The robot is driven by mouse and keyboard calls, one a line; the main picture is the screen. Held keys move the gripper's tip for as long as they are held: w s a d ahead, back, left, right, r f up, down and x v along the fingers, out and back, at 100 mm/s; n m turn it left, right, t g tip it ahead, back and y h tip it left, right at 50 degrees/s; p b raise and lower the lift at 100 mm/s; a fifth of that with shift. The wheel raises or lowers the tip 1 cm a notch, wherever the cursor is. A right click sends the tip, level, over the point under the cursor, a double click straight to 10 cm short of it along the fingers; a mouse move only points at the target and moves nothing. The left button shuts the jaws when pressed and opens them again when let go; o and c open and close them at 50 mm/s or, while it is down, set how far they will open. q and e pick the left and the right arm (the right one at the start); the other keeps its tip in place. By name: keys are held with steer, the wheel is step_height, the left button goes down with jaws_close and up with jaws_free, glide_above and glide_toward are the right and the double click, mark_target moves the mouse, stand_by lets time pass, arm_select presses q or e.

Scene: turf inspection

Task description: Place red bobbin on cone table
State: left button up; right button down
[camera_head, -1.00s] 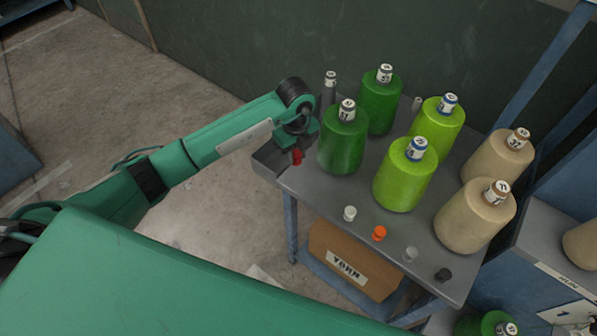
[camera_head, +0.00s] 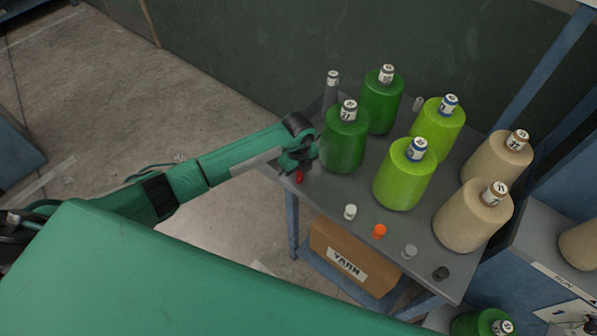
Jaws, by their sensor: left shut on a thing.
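The red bobbin (camera_head: 299,176) shows as a small red piece at the left end of the grey cone table (camera_head: 330,190). My left gripper (camera_head: 298,168) is directly above it, shut on it, and partly hides it. The bobbin is at or just above the table top near the left front corner; I cannot tell whether it touches. My right gripper is not in view.
White (camera_head: 350,212), orange (camera_head: 379,231), grey (camera_head: 409,251) and black (camera_head: 441,273) bobbins line the table's front edge. A dark green cone (camera_head: 345,140) stands close to the gripper, with several other cones behind and right. A yarn box (camera_head: 350,262) sits below.

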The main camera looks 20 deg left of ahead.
mark_target(298, 172)
arm_select(q)
steer(key=o, duration=0.9)
steer(key=shift+f, duration=0.1)
steer(key=shift+o, duration=0.2)
step_height(298, 172, up, 12)
steer(key=b, duration=0.3)
